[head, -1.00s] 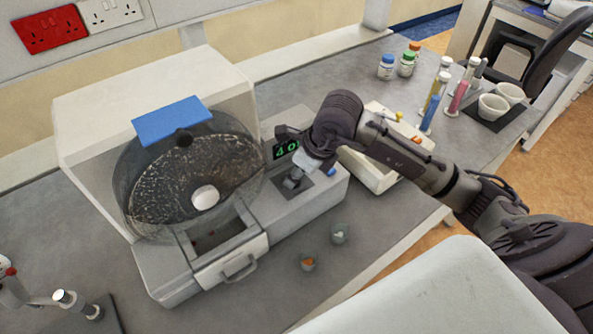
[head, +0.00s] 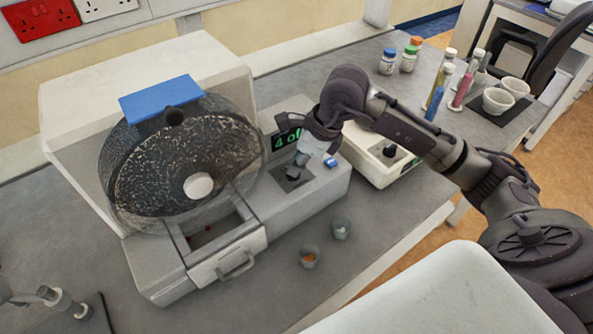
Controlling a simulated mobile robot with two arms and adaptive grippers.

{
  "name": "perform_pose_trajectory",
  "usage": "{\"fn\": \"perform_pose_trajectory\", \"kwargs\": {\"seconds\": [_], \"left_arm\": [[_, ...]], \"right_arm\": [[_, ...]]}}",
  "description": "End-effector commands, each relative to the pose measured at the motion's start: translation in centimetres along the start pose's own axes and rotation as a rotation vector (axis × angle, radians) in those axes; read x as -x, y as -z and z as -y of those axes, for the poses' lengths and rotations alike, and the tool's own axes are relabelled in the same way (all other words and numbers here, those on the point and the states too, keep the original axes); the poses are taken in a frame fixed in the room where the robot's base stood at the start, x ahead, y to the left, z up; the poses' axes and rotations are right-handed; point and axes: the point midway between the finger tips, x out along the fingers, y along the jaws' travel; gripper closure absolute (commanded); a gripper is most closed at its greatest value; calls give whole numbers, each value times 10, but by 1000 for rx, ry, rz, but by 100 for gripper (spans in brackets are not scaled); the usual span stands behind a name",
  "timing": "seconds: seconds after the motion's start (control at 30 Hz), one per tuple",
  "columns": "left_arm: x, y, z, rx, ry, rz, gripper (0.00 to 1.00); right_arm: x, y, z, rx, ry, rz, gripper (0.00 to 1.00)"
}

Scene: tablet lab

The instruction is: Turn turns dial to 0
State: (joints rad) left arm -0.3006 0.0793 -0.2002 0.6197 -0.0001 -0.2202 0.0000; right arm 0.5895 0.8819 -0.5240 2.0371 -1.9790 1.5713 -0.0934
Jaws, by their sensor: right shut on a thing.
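The tablet tester (head: 215,230) is a grey machine with a round, clear drum (head: 180,160) at its left. Its green display (head: 285,139) reads about 40, partly covered by my right gripper. My right gripper (head: 296,170) points down at the control panel in front of the display. It is shut on the turns dial, which sits on a dark square plate (head: 290,181) and is mostly hidden by the fingers. A blue button (head: 331,162) is just right of the gripper. My left gripper is not in view.
An open-topped drawer with a handle (head: 236,266) is at the machine's front. A cream device (head: 385,160) is under my right arm. Bottles (head: 388,62), tubes and white bowls (head: 497,101) stand at the back right.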

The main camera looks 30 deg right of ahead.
Motion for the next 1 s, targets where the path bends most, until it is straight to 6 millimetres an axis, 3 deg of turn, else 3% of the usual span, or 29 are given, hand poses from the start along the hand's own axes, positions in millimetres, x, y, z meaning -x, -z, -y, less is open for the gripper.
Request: {"fn": "perform_pose_trajectory", "kwargs": {"seconds": [0.03, 0.1, 0.4, 1.0], "left_arm": [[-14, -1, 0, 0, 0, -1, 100], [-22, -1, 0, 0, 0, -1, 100], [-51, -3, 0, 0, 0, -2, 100], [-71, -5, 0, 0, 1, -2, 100]], "right_arm": [[-5, 2, 2, 38, -10, 3, 100], [-5, 2, 3, 97, -35, 3, 100], [-3, 0, 4, 331, -133, 4, 100], [0, -2, 5, 547, -224, 1, 100]]}}
